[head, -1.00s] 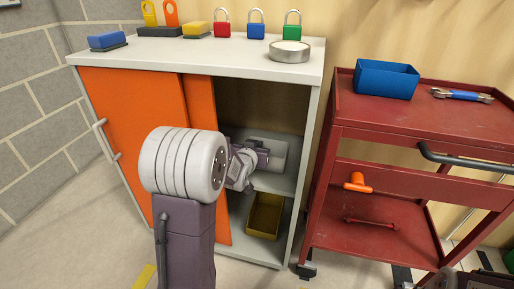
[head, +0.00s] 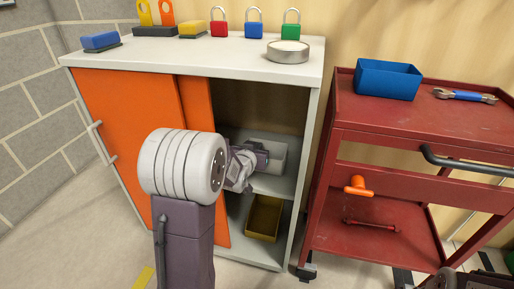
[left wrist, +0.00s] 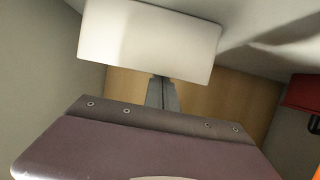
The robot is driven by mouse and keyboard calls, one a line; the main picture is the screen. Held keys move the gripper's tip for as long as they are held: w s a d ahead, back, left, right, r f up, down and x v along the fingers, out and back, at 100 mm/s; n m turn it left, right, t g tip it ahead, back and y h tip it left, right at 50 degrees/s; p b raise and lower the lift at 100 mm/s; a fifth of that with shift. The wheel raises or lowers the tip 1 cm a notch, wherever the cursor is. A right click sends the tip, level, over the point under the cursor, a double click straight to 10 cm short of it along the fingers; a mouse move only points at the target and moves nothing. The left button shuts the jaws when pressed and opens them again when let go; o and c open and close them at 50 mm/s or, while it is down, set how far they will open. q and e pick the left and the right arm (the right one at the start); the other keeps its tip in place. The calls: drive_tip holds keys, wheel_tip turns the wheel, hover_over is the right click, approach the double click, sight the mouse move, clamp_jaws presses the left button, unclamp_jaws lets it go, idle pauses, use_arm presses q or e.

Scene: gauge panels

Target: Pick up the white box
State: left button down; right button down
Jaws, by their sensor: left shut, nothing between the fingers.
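The white box (head: 272,152) rests on the middle shelf inside the cabinet, partly hidden behind my left gripper (head: 262,160). In the left wrist view the white box (left wrist: 150,40) fills the upper middle, and the shut, empty fingers of my left gripper (left wrist: 162,92) point at its edge. The fingertips are close to the box. I cannot tell whether they touch it.
The cabinet's orange sliding doors (head: 120,125) cover its left side; the right side is open. A yellow bin (head: 264,218) sits below the shelf. Padlocks and a round tin (head: 288,51) stand on top. A red cart (head: 385,130) with a blue bin (head: 388,79) stands at the right.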

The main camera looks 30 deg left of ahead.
use_arm(q)
drive_tip(key=shift+r+p, duration=0.75)
drive_tip(key=shift+r, duration=0.1)
